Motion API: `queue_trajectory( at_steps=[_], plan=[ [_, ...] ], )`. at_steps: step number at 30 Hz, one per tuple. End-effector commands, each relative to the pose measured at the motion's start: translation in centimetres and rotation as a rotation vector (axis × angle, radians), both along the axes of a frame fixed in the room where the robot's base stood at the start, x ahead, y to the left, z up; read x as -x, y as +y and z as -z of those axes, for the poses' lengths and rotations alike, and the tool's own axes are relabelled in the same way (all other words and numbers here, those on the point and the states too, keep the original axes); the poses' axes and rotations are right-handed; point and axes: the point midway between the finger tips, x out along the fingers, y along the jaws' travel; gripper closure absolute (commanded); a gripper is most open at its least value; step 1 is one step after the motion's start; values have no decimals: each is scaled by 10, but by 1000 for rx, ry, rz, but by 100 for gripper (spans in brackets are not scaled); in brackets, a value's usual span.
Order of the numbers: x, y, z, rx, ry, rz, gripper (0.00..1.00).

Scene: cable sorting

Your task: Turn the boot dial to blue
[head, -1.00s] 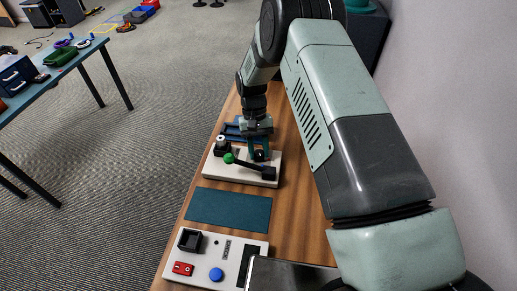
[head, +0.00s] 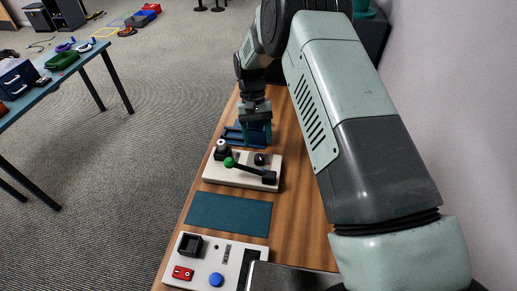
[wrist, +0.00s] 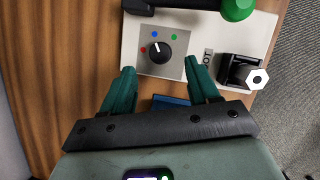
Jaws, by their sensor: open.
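The boot dial (head: 259,159) is a black round knob on a pale board (head: 215,173). In the wrist view the dial (wrist: 160,53) sits on a grey plate with red (wrist: 143,50), blue (wrist: 155,34) and green (wrist: 174,37) dots. Its white mark appears to point at the blue dot. My gripper (head: 256,138) is open and empty, beyond the dial in the head view. In the wrist view the teal fingers of my gripper (wrist: 159,67) are spread, below and to either side of the dial, apart from it.
A black lever with a green ball (head: 229,162) lies close in front of the dial. A black block with a white hex piece (wrist: 257,76) stands beside it. A blue tray (head: 231,134) lies behind the board. A teal mat (head: 228,212) and a second panel (head: 205,270) are nearer.

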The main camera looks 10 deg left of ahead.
Motion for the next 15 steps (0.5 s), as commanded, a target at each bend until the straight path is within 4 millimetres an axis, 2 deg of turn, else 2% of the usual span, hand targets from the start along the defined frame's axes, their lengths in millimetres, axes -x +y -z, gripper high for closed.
queue_trajectory(
  at_steps=[3,6,15],
  plan=[
    [-9,4,-21,-1,-3,0,40],
    [-14,6,-34,-1,-3,0,40],
    [-17,8,-46,1,1,0,40]
  ],
)
